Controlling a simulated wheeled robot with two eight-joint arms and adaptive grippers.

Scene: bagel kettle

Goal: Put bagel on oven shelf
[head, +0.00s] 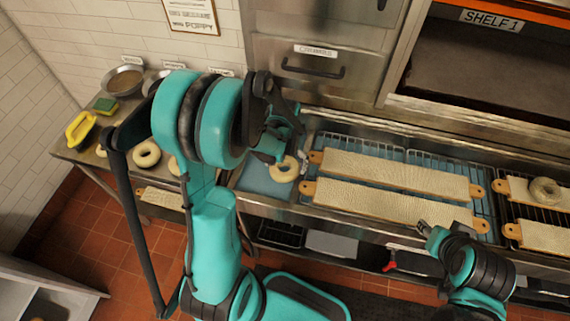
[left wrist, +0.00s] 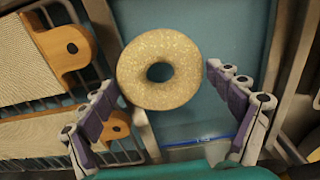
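A pale, speckled ring bagel (head: 285,169) is over a blue surface (head: 262,183) in the sink-like bay left of the long boards. In the left wrist view the bagel (left wrist: 150,52) is upper centre, in front of the spread fingers. My left gripper (head: 284,155) is at the bagel, open, with a gap visible on the finger sides (left wrist: 161,84). My right gripper (head: 424,228) is over the counter's front edge, away from the bagel; its finger opening is too small to tell. The oven shelf (head: 490,65), labelled SHELF 1, is at upper right.
Long cloth-covered boards (head: 400,172) lie on racks right of the bagel. Another bagel (head: 545,190) sits on a board at far right. The left counter holds a bagel (head: 147,153), a metal bowl (head: 123,81) and a yellow item (head: 80,129). The oven shelf looks clear.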

